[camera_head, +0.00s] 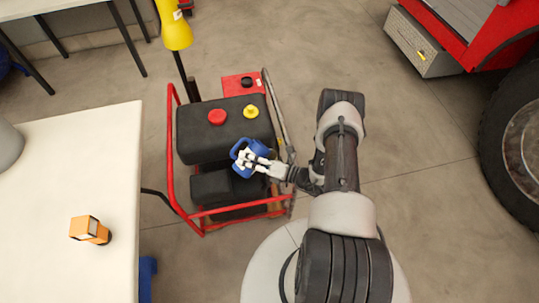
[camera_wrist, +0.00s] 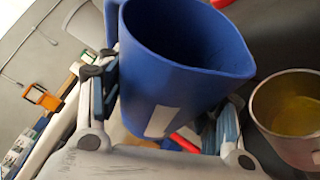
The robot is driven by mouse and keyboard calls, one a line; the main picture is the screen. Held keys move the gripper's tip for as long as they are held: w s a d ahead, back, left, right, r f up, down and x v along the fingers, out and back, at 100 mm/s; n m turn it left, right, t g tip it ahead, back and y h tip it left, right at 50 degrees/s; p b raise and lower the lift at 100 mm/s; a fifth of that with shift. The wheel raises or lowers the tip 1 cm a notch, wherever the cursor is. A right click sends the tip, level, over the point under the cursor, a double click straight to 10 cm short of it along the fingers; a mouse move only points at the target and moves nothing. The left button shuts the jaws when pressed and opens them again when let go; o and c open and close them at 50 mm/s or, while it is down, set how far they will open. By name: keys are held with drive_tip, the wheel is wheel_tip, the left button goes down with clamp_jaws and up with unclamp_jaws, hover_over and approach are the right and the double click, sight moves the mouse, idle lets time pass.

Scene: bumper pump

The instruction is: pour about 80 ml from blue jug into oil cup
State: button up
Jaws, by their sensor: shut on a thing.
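The blue jug (camera_head: 257,147) is in my gripper (camera_head: 256,163), above the black and red pump unit. In the wrist view the jug (camera_wrist: 160,85) fills the middle, between my two fingers (camera_wrist: 170,100), with its open mouth towards the camera. It appears tilted in that view; its inside is dark and I cannot tell the liquid level. The oil cup (camera_wrist: 285,140), a metal cup with yellowish liquid inside, is at the right edge, beside the jug and cut off by the frame. I cannot make out the cup in the head view. No stream shows between them.
The pump unit has a red tube frame (camera_head: 171,150), a red cap (camera_head: 217,117) and a yellow cap (camera_head: 251,111). A yellow lamp-like head (camera_head: 174,28) on a pole stands behind. A white table (camera_head: 60,170) with an orange box (camera_head: 86,229) is left. Floor is clear at right, before a red vehicle (camera_head: 465,30).

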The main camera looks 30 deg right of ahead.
idle(0.4)
drive_tip(key=shift+d+r+n+h+p, duration=0.1)
drive_tip(key=shift+r+n+h+p, duration=0.15)
drive_tip(key=shift+n+p, duration=0.4)
drive_tip(key=shift+g, duration=0.3)
drive_tip(key=shift+r+n+p, duration=0.1)
drive_tip(key=shift+n+p, duration=0.25)
drive_tip(key=shift+n+h+p, duration=0.45)
drive_tip(key=shift+n, duration=0.25)
drive_tip(key=f+n, duration=0.1)
drive_tip(key=f, duration=0.1)
drive_tip(key=a+f+h+b, duration=0.1)
drive_tip(key=f+n, duration=0.1)
drive_tip(key=f, duration=0.1)
drive_tip(key=shift+s+a+f+n+g+h+b, duration=0.25)
drive_tip(key=shift+s+f+n+g+h+b, duration=0.05)
drive_tip(key=shift+s+f+h+b, duration=0.1)
drive_tip(key=shift+a+f+n+h, duration=0.3)
drive_tip(key=shift+f+n+h, duration=0.1)
drive_tip(key=shift+f+n, duration=0.2)
drive_tip(key=shift+a+f+n+h+p, duration=0.1)
drive_tip(key=shift+f+n+h+p, duration=0.15)
drive_tip(key=shift+n+h+p, duration=0.35)
